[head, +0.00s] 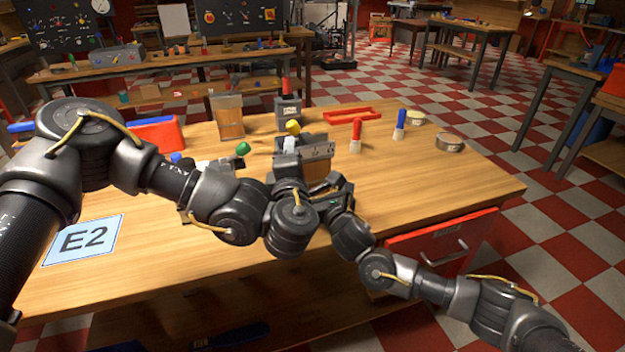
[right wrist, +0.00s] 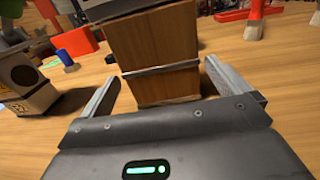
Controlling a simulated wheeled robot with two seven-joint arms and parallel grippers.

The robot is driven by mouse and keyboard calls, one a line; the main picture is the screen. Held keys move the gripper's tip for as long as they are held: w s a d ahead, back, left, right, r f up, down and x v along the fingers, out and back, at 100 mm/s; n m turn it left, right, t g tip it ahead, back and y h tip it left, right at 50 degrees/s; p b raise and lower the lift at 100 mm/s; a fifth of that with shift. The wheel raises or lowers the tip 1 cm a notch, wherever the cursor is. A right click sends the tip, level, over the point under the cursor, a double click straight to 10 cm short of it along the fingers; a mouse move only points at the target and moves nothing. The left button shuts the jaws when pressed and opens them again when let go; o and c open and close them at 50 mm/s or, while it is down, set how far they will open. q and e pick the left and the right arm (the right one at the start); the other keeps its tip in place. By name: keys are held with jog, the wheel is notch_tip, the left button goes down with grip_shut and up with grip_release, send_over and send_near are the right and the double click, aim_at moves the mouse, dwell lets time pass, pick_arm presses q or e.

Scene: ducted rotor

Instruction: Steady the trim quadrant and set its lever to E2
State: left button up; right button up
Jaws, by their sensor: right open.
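The trim quadrant (head: 318,151) stands on the wooden table, with a grey top and marked plate on a wooden block. A yellow knob (head: 293,127) shows above it; the lever's setting cannot be read. My left gripper (head: 288,162) is at the quadrant's near left side, below the yellow knob. Its fingers are largely hidden, so its grip is unclear. My right gripper (right wrist: 160,75) is open, its fingers on either side of the wooden block (right wrist: 160,45) with metal bands. Contact with the block is unclear. A blue card (head: 83,240) reading E2 lies at the table's left.
A green-knobbed grey device (head: 243,148) stands left of the quadrant, partly behind my left arm. Behind are a wooden box (head: 229,118) and a red frame (head: 352,115). Red-handled (head: 356,130) and blue-handled (head: 401,120) tools stand right. The table's right front is clear.

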aim_at(311, 177)
jog(key=shift+x, duration=2.75)
jog(key=c, duration=1.1)
jog(key=shift+o, duration=0.2)
